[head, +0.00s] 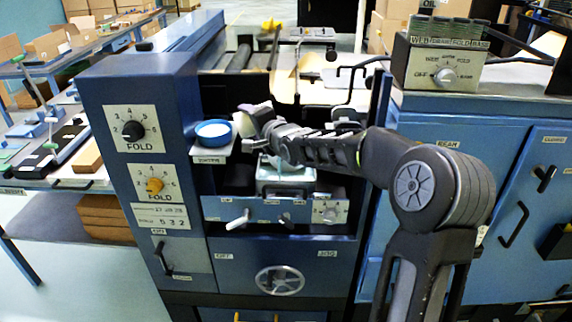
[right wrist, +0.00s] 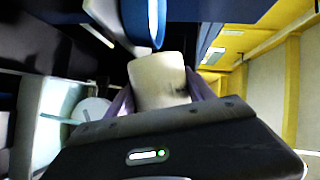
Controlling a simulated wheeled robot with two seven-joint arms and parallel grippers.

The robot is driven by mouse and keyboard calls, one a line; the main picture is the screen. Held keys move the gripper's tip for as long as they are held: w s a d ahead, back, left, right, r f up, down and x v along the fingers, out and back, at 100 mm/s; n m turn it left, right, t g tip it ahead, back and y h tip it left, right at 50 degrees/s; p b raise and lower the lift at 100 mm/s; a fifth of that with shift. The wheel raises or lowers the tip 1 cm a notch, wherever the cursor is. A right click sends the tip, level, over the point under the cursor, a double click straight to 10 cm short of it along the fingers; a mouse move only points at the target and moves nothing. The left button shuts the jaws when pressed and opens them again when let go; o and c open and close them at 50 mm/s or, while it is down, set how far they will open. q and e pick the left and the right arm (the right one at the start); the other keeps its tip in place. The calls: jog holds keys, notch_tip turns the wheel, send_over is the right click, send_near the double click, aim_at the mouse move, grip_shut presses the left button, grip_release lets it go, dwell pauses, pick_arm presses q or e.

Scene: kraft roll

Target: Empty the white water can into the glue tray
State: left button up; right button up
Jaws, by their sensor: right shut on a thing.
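My right gripper (head: 258,120) reaches in from the right, and its fingers are closed on the white can (head: 243,124). In the right wrist view the pale can (right wrist: 158,80) sits between the fingers of the gripper (right wrist: 160,98). In the head view the can looks tilted, just right of a blue round dish (head: 213,138) on a small labelled shelf. A pale tray (head: 287,183), which looks like the glue tray, lies below and right of the can, partly hidden by my arm. The can's contents cannot be seen. My left gripper is out of view.
The blue machine has a fold-dial column (head: 140,130) on the left and a control panel (head: 325,211) with a lever below the tray. A blue cabinet (head: 520,150) stands right. Rollers and rods are behind the gripper.

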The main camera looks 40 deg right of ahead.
jog(key=shift+s+d+f, duration=0.15)
jog(key=shift+d+f, duration=0.1)
jog(key=shift+f, duration=0.6)
jog(key=shift+s+d+f+m+t, duration=0.15)
jog(key=shift+f+m, duration=0.1)
jog(key=shift+f, duration=0.35)
jog(key=shift+w+d+f+m+t, duration=0.15)
jog(key=shift+f+m, duration=0.1)
jog(key=shift+f, duration=0.3)
jog(key=shift+s+f, duration=0.15)
jog(key=shift+d+f+m+t, duration=0.2)
jog(key=shift+f+m+t, duration=0.1)
jog(key=shift+f+m, duration=0.5)
jog(key=shift+s+d+f+m, duration=0.1)
jog(key=shift+s+f+m, duration=0.1)
jog(key=shift+m, duration=0.1)
